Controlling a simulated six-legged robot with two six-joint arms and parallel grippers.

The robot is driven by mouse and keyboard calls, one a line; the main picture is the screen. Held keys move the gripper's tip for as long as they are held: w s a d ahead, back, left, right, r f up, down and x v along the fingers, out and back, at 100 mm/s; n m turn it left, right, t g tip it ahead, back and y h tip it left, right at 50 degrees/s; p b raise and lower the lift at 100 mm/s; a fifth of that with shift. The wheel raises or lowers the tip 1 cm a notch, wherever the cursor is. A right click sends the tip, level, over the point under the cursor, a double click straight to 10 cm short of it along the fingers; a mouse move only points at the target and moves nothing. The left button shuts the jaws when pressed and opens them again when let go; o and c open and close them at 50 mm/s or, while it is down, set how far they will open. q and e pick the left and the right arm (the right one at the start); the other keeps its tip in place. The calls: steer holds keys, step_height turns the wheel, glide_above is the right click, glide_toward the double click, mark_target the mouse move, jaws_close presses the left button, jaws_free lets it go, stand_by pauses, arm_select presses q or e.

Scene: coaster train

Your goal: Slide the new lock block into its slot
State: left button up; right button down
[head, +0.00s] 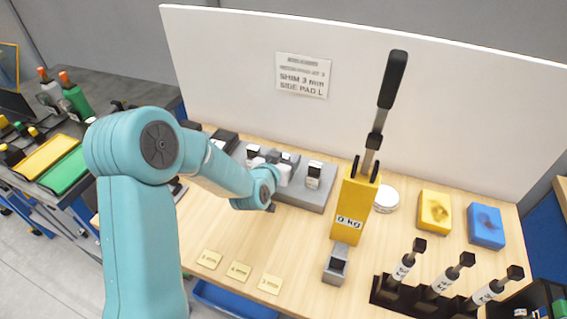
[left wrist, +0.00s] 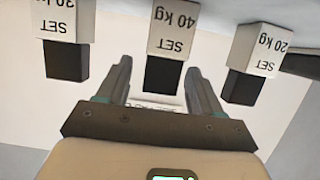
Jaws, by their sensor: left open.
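My left gripper (head: 268,203) reaches in from the left over the bench, at the front of the grey block tray (head: 308,200). In the left wrist view my left gripper (left wrist: 159,68) is open and empty, with a finger on each side of the black knob of the white "SET 40 kg" block (left wrist: 172,15). "SET 30 kg" (left wrist: 66,18) and "SET 20 kg" (left wrist: 258,50) blocks flank it. This view is upside down. A white block (head: 313,178) stands at the tray's right end; my wrist partly hides the others. I cannot tell which is the new lock block or where its slot is.
A yellow "0 kg" stand (head: 350,210) with a tall black-handled lever (head: 392,82) rises right of the tray. A grey open box (head: 337,265) sits before it. A black rack (head: 425,303) holds several black-handled tools at front right. Bench space behind three yellow labels is clear.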

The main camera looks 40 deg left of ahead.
arm_select(q)
steer(key=shift+x, duration=1.05)
steer(key=shift+s, duration=0.15)
steer(key=c, duration=1.2)
steer(key=shift+r, duration=0.15)
